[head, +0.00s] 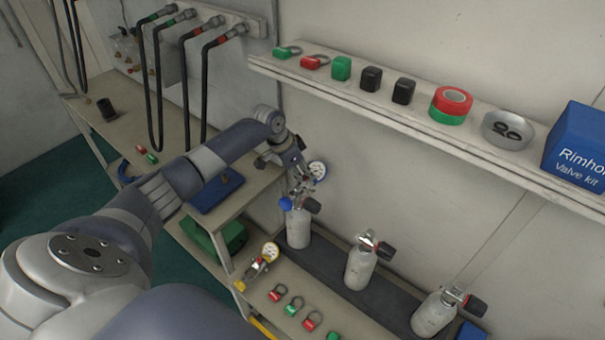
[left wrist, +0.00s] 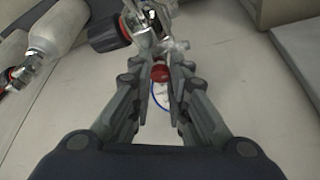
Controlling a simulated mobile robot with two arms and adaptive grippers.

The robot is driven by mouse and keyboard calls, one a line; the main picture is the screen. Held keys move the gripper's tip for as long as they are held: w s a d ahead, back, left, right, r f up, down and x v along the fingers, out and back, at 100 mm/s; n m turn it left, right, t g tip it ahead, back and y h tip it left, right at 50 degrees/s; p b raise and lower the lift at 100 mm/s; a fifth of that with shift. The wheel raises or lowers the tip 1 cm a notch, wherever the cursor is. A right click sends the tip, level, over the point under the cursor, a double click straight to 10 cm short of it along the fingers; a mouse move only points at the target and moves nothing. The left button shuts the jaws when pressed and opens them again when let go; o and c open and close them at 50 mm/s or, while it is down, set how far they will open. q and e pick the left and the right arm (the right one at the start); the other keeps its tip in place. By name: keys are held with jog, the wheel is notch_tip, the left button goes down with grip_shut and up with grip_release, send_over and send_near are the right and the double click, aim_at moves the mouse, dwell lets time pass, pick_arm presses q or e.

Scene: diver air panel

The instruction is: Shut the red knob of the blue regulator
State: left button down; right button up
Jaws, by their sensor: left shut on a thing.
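The blue regulator (head: 286,204) sits at the valve of the leftmost grey cylinder (head: 298,229), with a white gauge (head: 317,170) beside it. My left gripper (head: 298,186) reaches down over this valve from above. In the left wrist view its fingers (left wrist: 161,75) are closed on the red knob (left wrist: 160,73). A curved blue edge shows just beyond the knob. The fingers hide the knob's sides, and its turn position cannot be told. In the head view my gripper hides the knob. My right gripper is not in view.
A black valve knob (left wrist: 108,35) is close to the fingers. Two more cylinders (head: 360,269) (head: 432,315) stand to the right on a dark mat. A wall shelf (head: 400,118) runs above.

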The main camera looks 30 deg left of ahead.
pick_arm(q)
jog(key=c, duration=1.5)
grip_release()
jog(key=v, duration=1.2)
